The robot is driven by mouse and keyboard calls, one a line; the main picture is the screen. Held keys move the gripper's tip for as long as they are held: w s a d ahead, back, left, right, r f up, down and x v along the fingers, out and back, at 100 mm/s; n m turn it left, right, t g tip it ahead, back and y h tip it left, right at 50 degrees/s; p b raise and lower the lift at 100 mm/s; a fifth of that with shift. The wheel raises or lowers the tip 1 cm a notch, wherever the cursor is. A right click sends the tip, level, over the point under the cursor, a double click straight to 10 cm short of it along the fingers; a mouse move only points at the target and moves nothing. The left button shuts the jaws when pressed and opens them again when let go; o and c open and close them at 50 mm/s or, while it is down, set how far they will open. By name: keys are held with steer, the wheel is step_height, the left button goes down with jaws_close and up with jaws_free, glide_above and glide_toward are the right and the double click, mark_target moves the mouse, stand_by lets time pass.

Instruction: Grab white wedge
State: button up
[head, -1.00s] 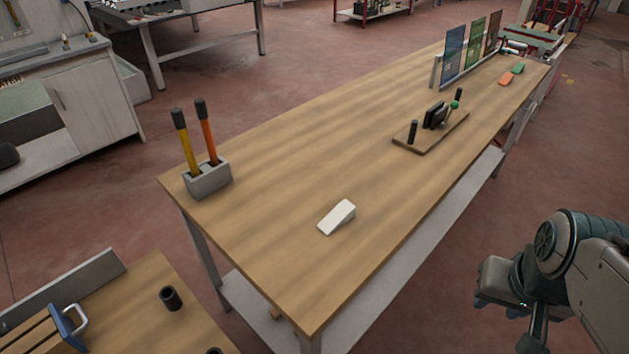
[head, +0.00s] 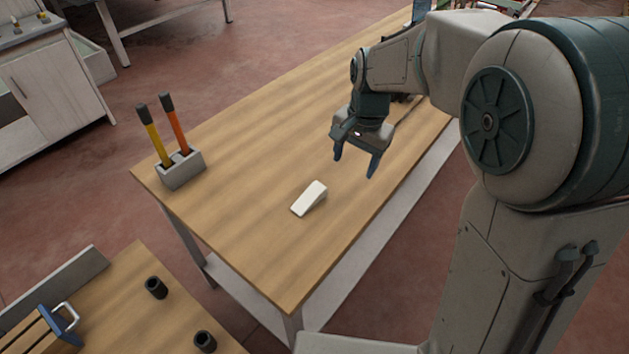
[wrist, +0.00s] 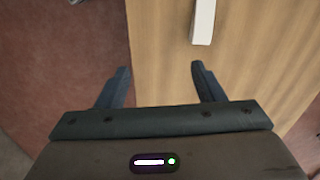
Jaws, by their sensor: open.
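The white wedge (head: 310,198) lies on the long wooden table (head: 240,150), near its front end. It also shows in the wrist view (wrist: 203,22) at the top, ahead of the right finger and partly cut off by the frame edge. My gripper (head: 355,166) is open and empty, fingers pointing down, above the table and up and to the right of the wedge in the head view. In the wrist view my gripper (wrist: 163,82) has its fingers spread apart, with the table's edge between them. Nothing touches the wedge.
A grey block (head: 181,170) holding a yellow-handled and an orange-handled tool stands at the table's left corner. A smaller wooden table (head: 110,315) with black cylinders is at lower left. Table around the wedge is clear. My arm hides much of the table's far end.

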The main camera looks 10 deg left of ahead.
steer(key=m+p, duration=0.2)
glide_above(311, 194)
step_height(311, 194, down, 3)
steer(key=shift+g+h, duration=0.3)
steer(key=shift+h, duration=0.1)
steer(key=f, duration=0.3)
steer(key=f+p, duration=0.1)
steer(key=f, duration=0.4)
steer(key=shift+w+f, duration=0.3)
steer(key=shift+s+f+p, duration=0.15)
steer(key=shift+f+p, duration=0.35)
steer(key=shift+f, duration=0.8)
steer(key=shift+s+f+p, duration=0.1)
steer(key=shift+f+p, duration=0.35)
steer(key=shift+f, duration=0.85)
steer(key=c, duration=1.1)
